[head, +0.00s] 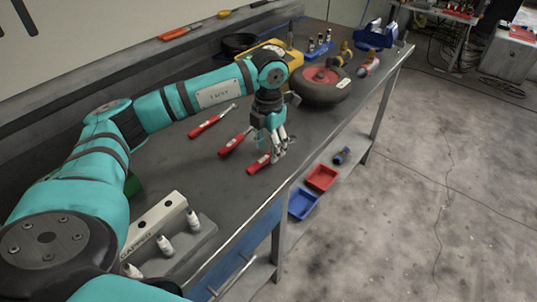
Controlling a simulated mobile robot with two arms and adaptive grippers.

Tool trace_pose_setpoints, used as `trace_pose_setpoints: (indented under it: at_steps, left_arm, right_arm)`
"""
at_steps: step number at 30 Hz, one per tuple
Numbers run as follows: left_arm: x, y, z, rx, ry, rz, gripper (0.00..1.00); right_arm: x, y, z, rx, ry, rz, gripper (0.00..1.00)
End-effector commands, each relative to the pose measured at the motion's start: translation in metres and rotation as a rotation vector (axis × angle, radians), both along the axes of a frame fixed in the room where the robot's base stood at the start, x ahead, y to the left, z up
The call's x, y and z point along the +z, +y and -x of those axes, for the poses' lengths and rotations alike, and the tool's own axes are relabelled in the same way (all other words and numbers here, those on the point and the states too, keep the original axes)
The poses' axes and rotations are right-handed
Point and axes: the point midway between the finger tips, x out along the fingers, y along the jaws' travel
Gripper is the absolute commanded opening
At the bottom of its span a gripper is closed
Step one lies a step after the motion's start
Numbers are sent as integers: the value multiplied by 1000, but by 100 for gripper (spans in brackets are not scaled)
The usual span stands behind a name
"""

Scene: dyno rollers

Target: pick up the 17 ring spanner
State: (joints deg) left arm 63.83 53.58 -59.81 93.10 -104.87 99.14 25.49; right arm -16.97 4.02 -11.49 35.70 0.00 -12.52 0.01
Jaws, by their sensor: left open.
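Three red-handled tools lie on the dark workbench (180,165): a far one (206,126), a middle one (233,144) and a near one (259,164) by the front edge. Their size marks are too small to read, so I cannot tell which is the 17 ring spanner. My left gripper (277,149) points down at the head end of the near tool, with its fingers apart. The fingers hide part of that tool; I cannot tell whether they touch it. My right gripper is not in view.
A round black and red wheel-like part (320,85) and a yellow case (285,53) stand beyond the gripper. A pale block (153,220) with small bottles is at the near end. Red (321,178) and blue trays (302,204) sit on the lower shelf.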

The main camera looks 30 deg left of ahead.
Motion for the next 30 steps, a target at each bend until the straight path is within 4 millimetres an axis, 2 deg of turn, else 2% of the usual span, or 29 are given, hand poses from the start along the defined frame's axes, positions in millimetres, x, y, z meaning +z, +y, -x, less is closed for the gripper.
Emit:
trace_pose_setpoints:
  at_steps: [3, 6, 13, 24, 30]
  left_arm:
    - [-16, 1, 1, 0, 3, 0, 48]
    - [-22, 1, 0, 0, 0, 0, 48]
    - [-24, 1, 0, 0, -1, 0, 48]
    - [-24, 1, 0, 0, 0, 0, 0]
    - [-23, 1, 0, 0, -1, 0, 0]
  right_arm:
    - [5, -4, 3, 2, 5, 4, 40]
    - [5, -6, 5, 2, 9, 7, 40]
    - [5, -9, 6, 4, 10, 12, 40]
    - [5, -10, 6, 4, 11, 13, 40]
    - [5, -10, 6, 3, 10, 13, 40]
